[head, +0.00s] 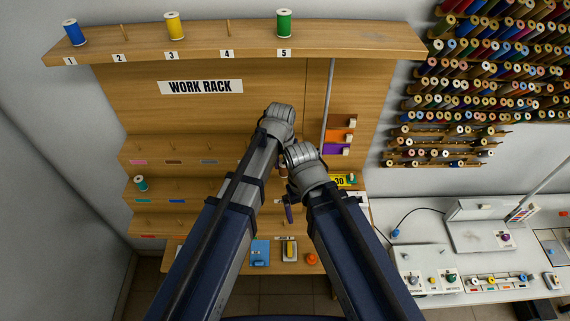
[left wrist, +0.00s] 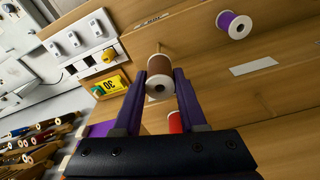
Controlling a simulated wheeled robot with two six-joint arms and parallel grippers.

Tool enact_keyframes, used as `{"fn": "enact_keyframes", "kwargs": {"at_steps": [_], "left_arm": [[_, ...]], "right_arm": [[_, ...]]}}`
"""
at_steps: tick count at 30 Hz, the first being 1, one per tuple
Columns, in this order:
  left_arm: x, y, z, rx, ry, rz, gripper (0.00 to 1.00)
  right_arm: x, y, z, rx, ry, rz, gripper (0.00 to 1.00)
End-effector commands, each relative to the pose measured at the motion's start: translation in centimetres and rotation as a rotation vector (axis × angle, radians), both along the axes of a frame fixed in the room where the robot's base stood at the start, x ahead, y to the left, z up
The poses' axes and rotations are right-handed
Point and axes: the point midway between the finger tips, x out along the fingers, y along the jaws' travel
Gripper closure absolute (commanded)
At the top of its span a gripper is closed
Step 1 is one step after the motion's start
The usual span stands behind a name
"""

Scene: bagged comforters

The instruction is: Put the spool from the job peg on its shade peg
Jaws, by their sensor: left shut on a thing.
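A brown spool (left wrist: 158,80) with white ends is held between the purple-grey fingers of my left gripper (left wrist: 158,94) in the left wrist view. In the head view my left gripper (head: 289,208) shows only in part, pointing down in front of the rack. A thin wooden peg (left wrist: 161,48) shows just past the spool; I cannot tell whether the spool is around it. A purple spool (left wrist: 235,25) and a partly hidden red spool (left wrist: 175,122) are nearby. My right gripper is hidden.
The work rack (head: 200,105) has several pegs. Its top shelf carries blue (head: 74,33), yellow (head: 174,26) and green (head: 284,23) spools. A teal spool (head: 141,183) sits lower left. A yellow "30" sign (left wrist: 110,86) and a white bench (head: 420,240) are at the side.

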Motion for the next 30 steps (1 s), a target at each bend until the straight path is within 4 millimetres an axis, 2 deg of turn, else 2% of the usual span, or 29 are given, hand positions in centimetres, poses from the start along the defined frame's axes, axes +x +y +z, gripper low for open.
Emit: {"fn": "enact_keyframes", "kwargs": {"at_steps": [11,30], "left_arm": [[0.0,0.0,-0.5,0.0,0.0,0.001,1.0],[0.0,0.0,-3.9,0.0,0.0,0.001,1.0]], "right_arm": [[0.0,0.0,-0.5,0.0,0.0,0.002,0.0],[0.0,0.0,-3.9,-0.001,0.001,0.02,0.0]]}}
